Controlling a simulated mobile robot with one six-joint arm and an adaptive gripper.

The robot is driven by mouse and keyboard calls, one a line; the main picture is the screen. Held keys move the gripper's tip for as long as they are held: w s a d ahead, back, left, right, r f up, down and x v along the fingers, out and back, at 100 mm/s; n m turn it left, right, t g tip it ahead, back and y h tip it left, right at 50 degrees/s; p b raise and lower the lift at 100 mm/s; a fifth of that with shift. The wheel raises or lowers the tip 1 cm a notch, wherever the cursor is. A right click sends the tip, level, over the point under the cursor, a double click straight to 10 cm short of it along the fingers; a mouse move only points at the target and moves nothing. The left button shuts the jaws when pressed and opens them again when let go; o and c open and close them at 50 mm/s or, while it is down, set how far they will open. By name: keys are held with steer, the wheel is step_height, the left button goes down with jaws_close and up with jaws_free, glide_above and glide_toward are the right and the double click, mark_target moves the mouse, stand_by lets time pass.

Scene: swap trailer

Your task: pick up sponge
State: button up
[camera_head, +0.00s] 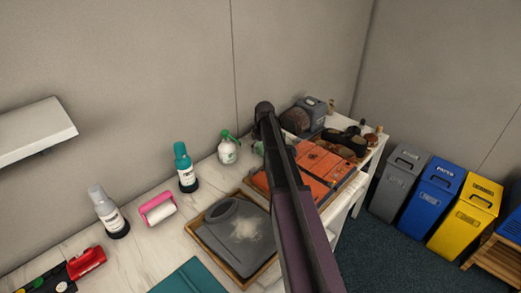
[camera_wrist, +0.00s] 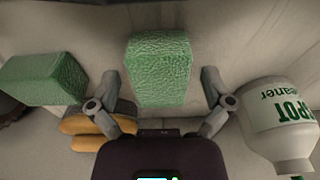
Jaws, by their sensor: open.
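A green, rough-textured block that looks like a sponge (camera_wrist: 160,68) lies on the pale surface, ahead of and between my gripper's fingers in the wrist view. My gripper (camera_wrist: 160,80) is open, with one finger on each side of the block and visible gaps. I cannot tell how far above or below the block the fingertips are. A second green block (camera_wrist: 45,78), also sponge-like, lies to the left, outside the left finger. In the head view my arm covers the area of the gripper, and I cannot make out the sponge there.
In the wrist view a white spot cleaner bottle (camera_wrist: 275,125) is close to the right finger, and tan-and-grey rounded pieces (camera_wrist: 98,125) are by the left finger. In the head view the table holds a spray bottle (camera_head: 228,149), a teal-capped bottle (camera_head: 186,166), a tray (camera_head: 197,238) and an orange case (camera_head: 318,168).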

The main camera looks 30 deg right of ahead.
mark_target(261, 145)
steer(key=c, duration=1)
steer(key=shift+r, duration=0.2)
steer(key=shift+c, duration=0.2)
step_height(261, 145, up, 10)
steer(key=p, duration=1)
steer(key=shift+f, duration=0.2)
steer(key=shift+o, duration=1.4)
steer(key=shift+c, duration=1.4)
